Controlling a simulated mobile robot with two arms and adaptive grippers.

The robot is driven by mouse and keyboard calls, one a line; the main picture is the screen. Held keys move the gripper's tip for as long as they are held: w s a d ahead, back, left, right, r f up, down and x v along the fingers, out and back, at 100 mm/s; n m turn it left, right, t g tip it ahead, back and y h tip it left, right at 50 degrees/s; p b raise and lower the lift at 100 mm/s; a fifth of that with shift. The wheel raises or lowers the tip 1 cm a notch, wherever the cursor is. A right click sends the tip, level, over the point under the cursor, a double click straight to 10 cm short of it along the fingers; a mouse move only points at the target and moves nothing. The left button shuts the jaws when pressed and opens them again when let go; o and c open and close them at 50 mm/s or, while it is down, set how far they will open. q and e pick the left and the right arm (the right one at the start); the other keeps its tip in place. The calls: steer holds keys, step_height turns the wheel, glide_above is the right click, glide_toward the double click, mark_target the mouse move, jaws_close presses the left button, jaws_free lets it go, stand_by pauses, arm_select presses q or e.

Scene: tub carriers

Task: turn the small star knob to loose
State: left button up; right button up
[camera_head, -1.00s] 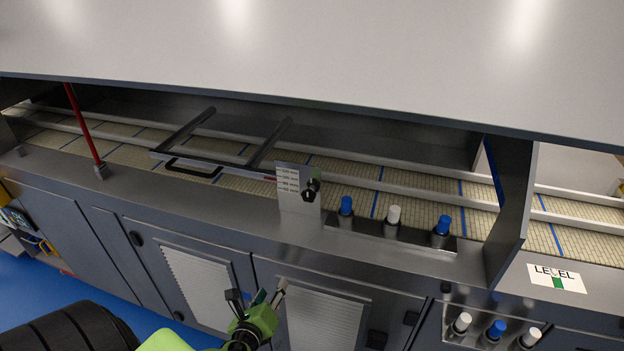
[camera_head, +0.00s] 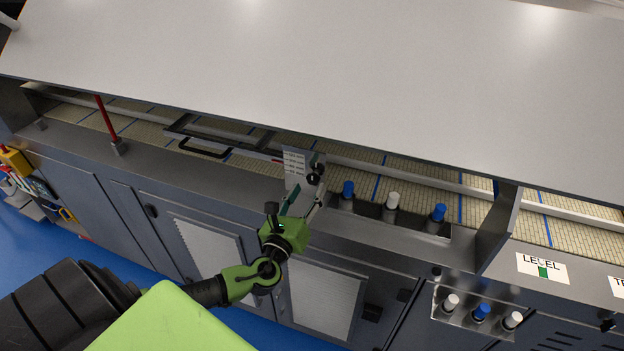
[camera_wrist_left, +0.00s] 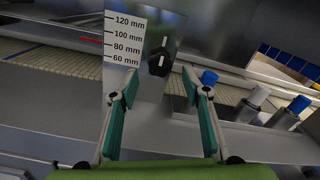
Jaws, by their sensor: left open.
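The small star knob (camera_wrist_left: 160,60) is black with a white mark and sits on a metal plate (camera_wrist_left: 120,75) with a millimetre scale. In the head view the knob (camera_head: 316,172) shows at the plate's right edge, just beyond my left gripper (camera_head: 305,194). In the left wrist view my left gripper (camera_wrist_left: 160,92) is open and empty, its green-padded fingers spread wide. The knob lies ahead of the fingertips, between them in the picture and apart from both. The white mark looks near upright. My right gripper is not in view.
A dark frame with a black handle (camera_head: 205,150) lies over the belt left of the plate. Blue and white capped posts (camera_head: 392,200) stand right of the knob. A red rod (camera_head: 106,120) rises farther left. A large pale cover (camera_head: 330,80) overhangs the belt.

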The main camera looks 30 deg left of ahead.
mark_target(313, 182)
arm_select(q)
steer(key=shift+p+x, duration=0.3)
steer(key=shift+x, duration=1.65)
steer(key=c, duration=1.1)
